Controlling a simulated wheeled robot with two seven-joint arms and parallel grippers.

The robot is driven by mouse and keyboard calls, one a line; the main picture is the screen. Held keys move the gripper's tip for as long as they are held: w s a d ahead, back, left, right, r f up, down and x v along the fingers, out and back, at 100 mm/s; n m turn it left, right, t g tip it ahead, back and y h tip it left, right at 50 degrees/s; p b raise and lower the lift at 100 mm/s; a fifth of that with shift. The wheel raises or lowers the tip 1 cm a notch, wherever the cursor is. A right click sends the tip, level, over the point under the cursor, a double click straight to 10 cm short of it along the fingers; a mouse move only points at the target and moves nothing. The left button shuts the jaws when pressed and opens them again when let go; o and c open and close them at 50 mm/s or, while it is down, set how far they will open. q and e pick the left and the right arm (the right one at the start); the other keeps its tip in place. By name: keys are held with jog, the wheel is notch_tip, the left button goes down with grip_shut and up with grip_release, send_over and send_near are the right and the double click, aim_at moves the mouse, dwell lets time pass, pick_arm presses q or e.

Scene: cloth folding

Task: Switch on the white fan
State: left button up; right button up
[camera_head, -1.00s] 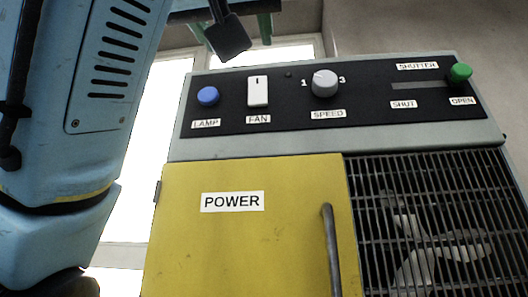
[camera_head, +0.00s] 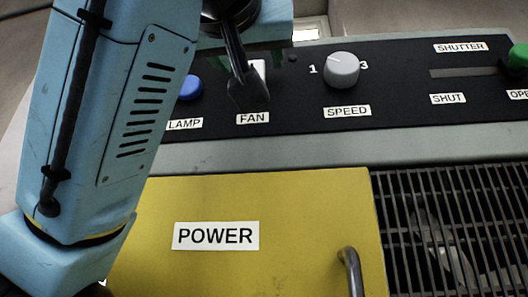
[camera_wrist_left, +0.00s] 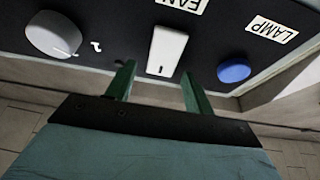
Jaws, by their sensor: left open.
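The white fan switch (camera_head: 260,68) is on the black control panel (camera_head: 400,102), above its FAN label (camera_head: 252,118). In the head view my left wrist and a dark part on it cover most of the switch. In the left wrist view the whole white switch (camera_wrist_left: 167,50) shows, upside down, with a small dark mark near its upper end. My left gripper (camera_wrist_left: 157,70) is open and empty. Its two green fingers point at the panel on either side of the switch's upper end; I cannot tell whether they touch it. My right gripper is not in view.
A blue lamp button (camera_head: 190,88) is left of the switch, and a grey speed knob (camera_head: 341,70) is right of it. A green shutter knob (camera_head: 518,56) is far right. Below are a yellow POWER door (camera_head: 290,205) with a handle (camera_head: 350,270) and a dark grille (camera_head: 450,220).

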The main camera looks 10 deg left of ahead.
pick_arm(q)
jog(key=shift+w+r, duration=0.1)
jog(key=shift+w, duration=0.1)
jog(key=shift+s, duration=0.15)
jog(key=c, duration=1)
jog(key=shift+r+g, duration=0.2)
jog(key=shift+g, duration=0.5)
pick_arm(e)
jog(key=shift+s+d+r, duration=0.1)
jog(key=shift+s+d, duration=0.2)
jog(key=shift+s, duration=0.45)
pick_arm(q)
jog(key=o, duration=1)
